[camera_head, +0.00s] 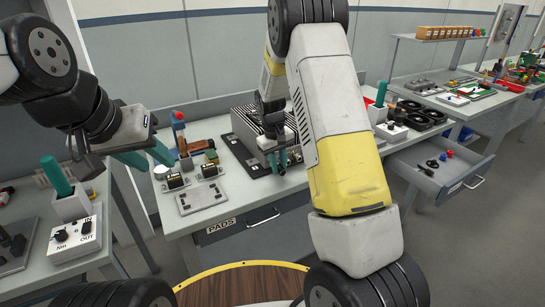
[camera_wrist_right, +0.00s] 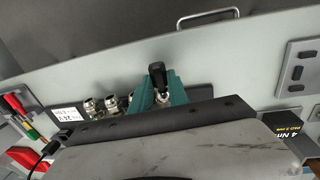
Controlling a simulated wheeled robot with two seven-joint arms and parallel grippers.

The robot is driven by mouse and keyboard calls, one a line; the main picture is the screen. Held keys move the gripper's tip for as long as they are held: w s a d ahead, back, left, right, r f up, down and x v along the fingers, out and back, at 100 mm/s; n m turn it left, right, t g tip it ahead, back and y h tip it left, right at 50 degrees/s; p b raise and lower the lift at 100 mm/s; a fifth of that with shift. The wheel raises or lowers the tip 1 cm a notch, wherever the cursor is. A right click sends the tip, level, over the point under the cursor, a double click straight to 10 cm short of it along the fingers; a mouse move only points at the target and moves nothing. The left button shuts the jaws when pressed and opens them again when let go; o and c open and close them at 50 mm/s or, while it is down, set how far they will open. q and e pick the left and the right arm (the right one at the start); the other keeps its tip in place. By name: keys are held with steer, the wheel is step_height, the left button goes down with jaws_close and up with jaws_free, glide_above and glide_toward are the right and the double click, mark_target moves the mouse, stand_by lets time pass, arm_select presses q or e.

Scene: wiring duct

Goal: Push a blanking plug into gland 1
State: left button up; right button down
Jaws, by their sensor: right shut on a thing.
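In the right wrist view a black blanking plug (camera_wrist_right: 157,73) stands between the teal fingertips of my right gripper (camera_wrist_right: 160,92), which is shut on it. A metal gland (camera_wrist_right: 162,98) shows at the plug's lower end; I cannot tell how far the plug sits in it. Two more metal glands (camera_wrist_right: 100,104) are in a row to the left, beside a white label. In the head view my right gripper (camera_head: 278,160) is at the front of the grey finned box (camera_head: 240,122). My left gripper (camera_head: 148,157) has its teal fingers apart and is empty.
A drawer labelled PADS (camera_head: 245,222) is under the bench. A grey plate (camera_head: 201,197) and small black-topped blocks (camera_head: 176,182) lie left of the box. An open drawer (camera_head: 440,168) holding small dark, red and blue parts juts out at right.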

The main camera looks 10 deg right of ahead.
steer(key=c, duration=1.2)
jaws_free()
steer(key=shift+s+a+r, duration=0.1)
steer(key=shift+a+r, duration=0.05)
steer(key=shift+r, duration=1.15)
steer(key=shift+a+r, duration=0.2)
steer(key=shift+r, duration=1.05)
steer(key=shift+s+a+r, duration=0.1)
steer(key=shift+a+r, duration=0.05)
steer(key=shift+r, duration=1.15)
steer(key=shift+r, duration=0.1)
